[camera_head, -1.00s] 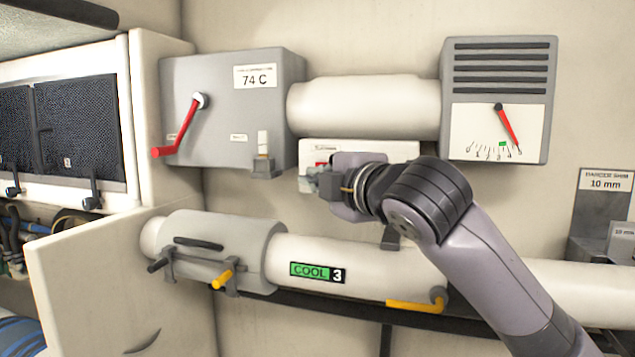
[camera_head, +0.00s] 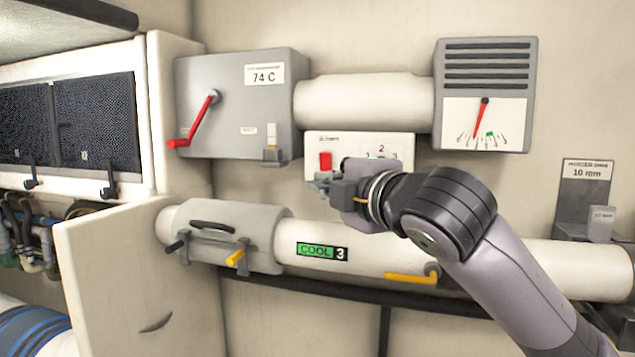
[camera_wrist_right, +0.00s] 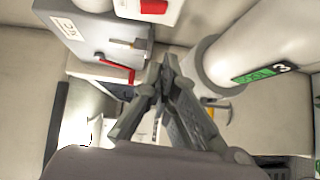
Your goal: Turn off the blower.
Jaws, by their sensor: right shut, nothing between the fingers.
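The blower's white control panel (camera_head: 318,142) is on the wall below the thick white duct, with a red switch (camera_head: 325,160) and a dial marked 2 and 3 that my right gripper partly hides. The panel also shows at the top of the right wrist view (camera_wrist_right: 128,8). My right gripper (camera_head: 319,186) is shut and empty, just below and in front of the panel. The vented grey gauge box (camera_head: 484,92) on the right has a red needle (camera_head: 480,118) pointing down and slightly left. My left gripper is not in view.
A grey box (camera_head: 226,125) labelled 74 C has a red lever (camera_head: 193,120). Below runs a white pipe (camera_head: 380,258) with a COOL 3 label, a clamped sleeve (camera_head: 240,228) and a yellow handle (camera_head: 410,278). An open white door (camera_head: 140,270) stands at the left.

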